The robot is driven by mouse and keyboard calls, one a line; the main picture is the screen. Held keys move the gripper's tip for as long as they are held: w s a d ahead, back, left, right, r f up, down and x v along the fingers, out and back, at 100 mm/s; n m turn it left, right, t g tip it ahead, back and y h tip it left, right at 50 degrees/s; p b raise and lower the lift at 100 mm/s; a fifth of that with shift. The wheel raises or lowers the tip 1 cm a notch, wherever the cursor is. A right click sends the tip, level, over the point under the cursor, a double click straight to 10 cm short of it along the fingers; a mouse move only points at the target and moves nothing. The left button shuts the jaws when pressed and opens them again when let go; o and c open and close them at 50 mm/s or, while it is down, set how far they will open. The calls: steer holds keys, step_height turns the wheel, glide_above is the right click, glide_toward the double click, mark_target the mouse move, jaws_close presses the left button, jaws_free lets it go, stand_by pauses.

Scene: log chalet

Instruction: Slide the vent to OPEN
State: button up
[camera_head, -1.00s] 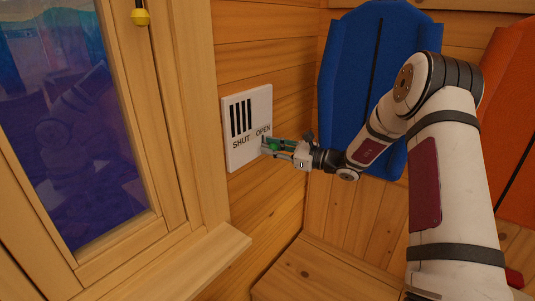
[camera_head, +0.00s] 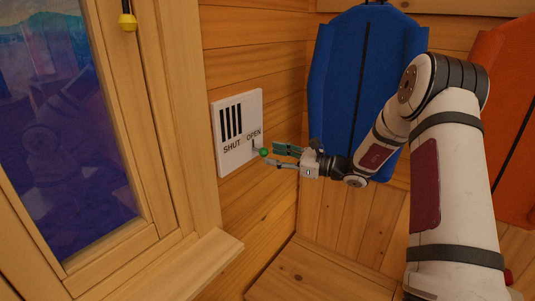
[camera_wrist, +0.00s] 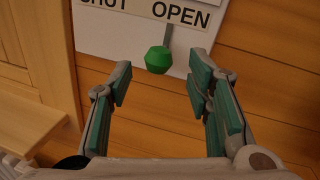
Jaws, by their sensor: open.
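The white vent plate (camera_head: 238,133) is on the log wall, with dark vertical slots and the words SHUT at left and OPEN at right. Its green knob (camera_head: 264,152) sits on a short grey lever below the word OPEN. In the wrist view the knob (camera_wrist: 159,60) is just beyond my fingertips, roughly between their lines but nearer the left one. My gripper (camera_head: 273,157) is open and empty, a little to the right of the knob and apart from it. The wrist view shows both teal-padded fingers (camera_wrist: 158,88) spread wide. The vent's upper part is out of the wrist view.
A window (camera_head: 65,140) with a wooden sill (camera_head: 190,270) is at left, with a yellow pull (camera_head: 127,22) hanging above. A blue padded item (camera_head: 350,90) and an orange one (camera_head: 510,130) stand behind my arm. A wooden ledge (camera_head: 310,275) is below.

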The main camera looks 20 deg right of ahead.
steer(key=v, duration=0.7)
steer(key=shift+s+d, duration=0.3)
steer(key=shift+d, duration=0.05)
steer(key=shift+a, duration=0.1)
steer(key=s+a+r+n+g+h, duration=0.25)
steer(key=s+a+n+g, duration=0.3)
steer(key=s+a, duration=0.3)
steer(key=s+a+r+n+g+h, duration=0.1)
steer(key=s+a+r+n+g, duration=0.35)
steer(key=s+a+n, duration=0.4)
steer(key=s+d+r+n+t+h, duration=0.1)
steer(key=s+n+h, duration=0.3)
steer(key=s, duration=0.5)
steer(key=s+r+n+t+h, duration=0.1)
steer(key=s+r+n+h, duration=0.1)
steer(key=s+n+h, duration=0.3)
steer(key=s+n, duration=0.1)
steer(key=s, duration=0.3)
steer(key=shift+d+r+n, duration=0.25)
steer(key=shift+d+n, duration=0.15)
